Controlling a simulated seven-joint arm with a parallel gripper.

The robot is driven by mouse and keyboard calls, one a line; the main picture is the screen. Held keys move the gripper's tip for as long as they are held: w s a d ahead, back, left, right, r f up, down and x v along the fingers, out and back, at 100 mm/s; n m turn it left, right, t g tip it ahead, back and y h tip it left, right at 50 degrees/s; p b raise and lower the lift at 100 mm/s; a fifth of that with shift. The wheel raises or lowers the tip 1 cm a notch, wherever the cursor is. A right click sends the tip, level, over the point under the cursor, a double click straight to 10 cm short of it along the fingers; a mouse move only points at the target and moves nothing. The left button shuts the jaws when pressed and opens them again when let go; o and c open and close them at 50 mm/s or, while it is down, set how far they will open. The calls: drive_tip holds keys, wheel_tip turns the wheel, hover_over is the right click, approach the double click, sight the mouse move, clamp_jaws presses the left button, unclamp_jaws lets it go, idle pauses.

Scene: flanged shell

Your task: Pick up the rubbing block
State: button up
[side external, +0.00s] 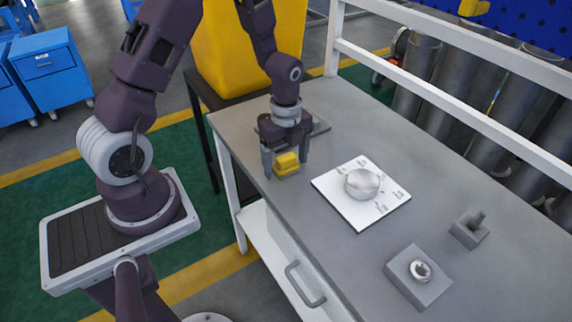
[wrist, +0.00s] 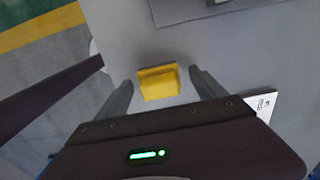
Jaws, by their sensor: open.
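The rubbing block appears to be the yellow block (side external: 287,162) on the grey table, near its left edge in the side external view. In the wrist view the yellow block (wrist: 158,82) lies between the two fingers, with a gap on each side. My gripper (side external: 286,172) points down over it, with its fingers open on either side of the block. In the wrist view my gripper (wrist: 160,88) is open and holds nothing. I cannot tell how far the fingertips are above the table.
A white plate (side external: 336,187) with a round metal shell (side external: 362,183) lies right of my gripper. A grey block with a metal ring (side external: 418,276) and a small grey fixture (side external: 470,229) stand farther right. A flat grey plate (side external: 320,127) lies behind my gripper. A white rail (side external: 450,62) runs along the back.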

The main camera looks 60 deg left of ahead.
sight(286, 157)
drive_tip(key=c, duration=1.5)
wheel_tip(286, 157, up, 10)
drive_tip(key=shift+r, duration=0.1)
drive_tip(key=shift+c, duration=0.2)
